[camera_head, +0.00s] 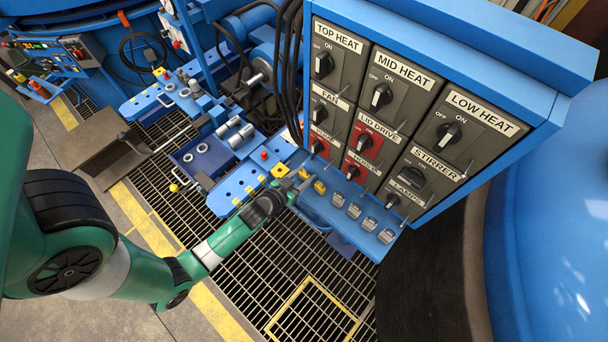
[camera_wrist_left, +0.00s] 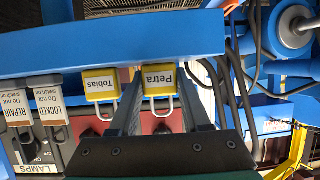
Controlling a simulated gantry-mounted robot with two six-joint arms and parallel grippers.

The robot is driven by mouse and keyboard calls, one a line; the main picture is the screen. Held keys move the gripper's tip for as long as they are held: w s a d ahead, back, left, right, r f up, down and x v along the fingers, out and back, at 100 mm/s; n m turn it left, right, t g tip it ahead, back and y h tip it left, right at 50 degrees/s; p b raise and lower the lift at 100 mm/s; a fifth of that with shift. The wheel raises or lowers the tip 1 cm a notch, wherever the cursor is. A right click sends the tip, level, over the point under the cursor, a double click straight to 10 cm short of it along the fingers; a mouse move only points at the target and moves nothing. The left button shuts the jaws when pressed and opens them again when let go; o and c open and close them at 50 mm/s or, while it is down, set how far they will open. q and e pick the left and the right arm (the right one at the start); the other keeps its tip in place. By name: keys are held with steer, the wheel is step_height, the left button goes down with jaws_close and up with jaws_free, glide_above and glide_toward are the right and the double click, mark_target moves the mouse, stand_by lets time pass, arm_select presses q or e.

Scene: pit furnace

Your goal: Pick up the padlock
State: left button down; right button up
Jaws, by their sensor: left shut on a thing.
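Two yellow padlocks with white name labels are at the left end of a blue shelf (camera_head: 345,222) below the switch panel. The one labelled Petra (camera_wrist_left: 160,80) sits between the fingers of my left gripper (camera_wrist_left: 162,100), which is shut on it. The Petra padlock also shows in the head view (camera_head: 304,173), close to the gripper tips. The padlock labelled Tobias (camera_wrist_left: 100,83) is just outside one finger, on the side of the tags; it shows in the head view (camera_head: 319,187). Both shackles are visible in the wrist view. My right gripper is not in view.
White tags, one reading LOCKED (camera_wrist_left: 50,105) and one reading REPAIR (camera_wrist_left: 14,108), hang beside the padlocks. The switch panel (camera_head: 385,110) with several knobs rises behind the shelf. Black cables (camera_head: 290,70) hang at its left. A blue bench (camera_head: 240,185) stands left of the gripper.

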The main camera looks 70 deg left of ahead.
mark_target(303, 175)
arm_select(q)
steer(key=shift+r+p, duration=0.4)
steer(key=shift+r, duration=0.25)
steer(key=r+p, duration=0.1)
steer(key=r, duration=0.1)
steer(key=shift+s+d+r+p, duration=0.15)
steer(key=shift+d+r+p, duration=0.05)
steer(key=shift+r+p, duration=0.2)
steer(key=s+d+r, duration=0.8)
steer(key=d+r, duration=0.1)
steer(key=d, duration=0.1)
steer(key=shift+s+d, duration=0.2)
steer(key=shift+d, duration=0.1)
steer(key=shift+f, duration=0.1)
